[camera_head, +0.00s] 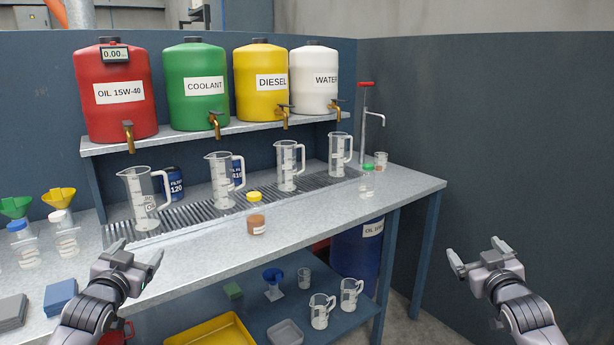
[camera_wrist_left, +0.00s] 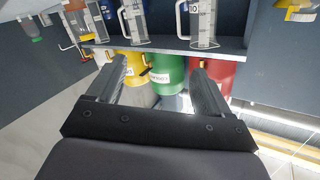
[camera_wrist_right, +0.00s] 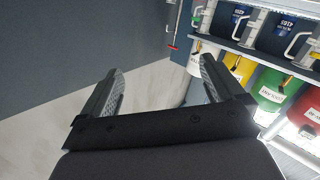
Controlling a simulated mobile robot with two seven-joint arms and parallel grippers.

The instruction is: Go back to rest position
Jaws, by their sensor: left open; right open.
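My left gripper (camera_head: 133,267) is open and empty in front of the bench's front edge at the lower left of the head view. Its two fingers stand apart in the left wrist view (camera_wrist_left: 165,85), with nothing between them. My right gripper (camera_head: 480,256) is open and empty at the lower right of the head view, clear of the bench and in front of the dark wall. Its fingers are also apart in the right wrist view (camera_wrist_right: 160,85). Neither gripper touches anything that I can see.
A grey bench (camera_head: 330,218) holds several clear jugs (camera_head: 222,180) on a drip grate. Red (camera_head: 112,110), green (camera_head: 196,105), yellow (camera_head: 250,95) and white (camera_head: 306,95) tanks stand on the shelf above. A lower shelf holds a yellow tray (camera_head: 215,330). The right side is free.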

